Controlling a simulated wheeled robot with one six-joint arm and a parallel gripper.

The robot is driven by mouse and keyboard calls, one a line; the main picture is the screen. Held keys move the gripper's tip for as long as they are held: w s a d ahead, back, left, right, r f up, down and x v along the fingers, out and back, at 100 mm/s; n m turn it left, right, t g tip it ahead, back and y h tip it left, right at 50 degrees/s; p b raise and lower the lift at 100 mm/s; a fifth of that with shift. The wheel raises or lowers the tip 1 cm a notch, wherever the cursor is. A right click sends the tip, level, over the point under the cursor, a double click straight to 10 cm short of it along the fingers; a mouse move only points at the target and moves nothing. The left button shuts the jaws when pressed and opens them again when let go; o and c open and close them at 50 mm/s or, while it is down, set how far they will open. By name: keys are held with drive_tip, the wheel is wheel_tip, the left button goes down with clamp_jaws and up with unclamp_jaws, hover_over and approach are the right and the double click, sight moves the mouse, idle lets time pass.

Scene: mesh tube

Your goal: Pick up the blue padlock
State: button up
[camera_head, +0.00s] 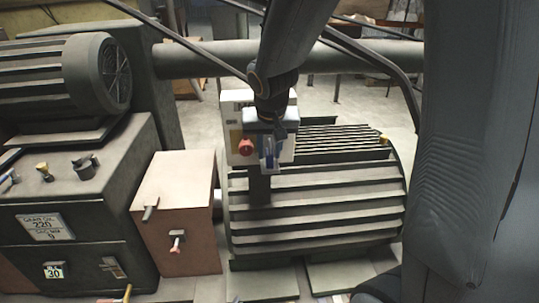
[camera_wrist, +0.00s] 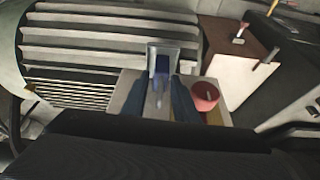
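The blue padlock (camera_head: 269,156) shows as a small blue and pale shape in front of a light box, right of a red knob. In the wrist view the padlock (camera_wrist: 162,62) is at the centre, with a grey squarish upper part and blue below. My gripper (camera_head: 272,128) reaches down from above to the padlock and partly covers it. In the wrist view my gripper's dark fingers (camera_wrist: 162,98) lie on either side of the padlock's lower part. I cannot tell whether they touch or grip it.
The light box (camera_head: 284,98) with its red knob (camera_head: 246,147) is close beside my gripper. A ribbed grey motor housing (camera_head: 320,205) stands in front and right. A brown box (camera_head: 178,205) with a small handle and a dark gearbox (camera_head: 75,190) stand to the left.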

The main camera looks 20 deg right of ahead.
clamp_jaws()
drive_tip(key=shift+r, duration=0.15)
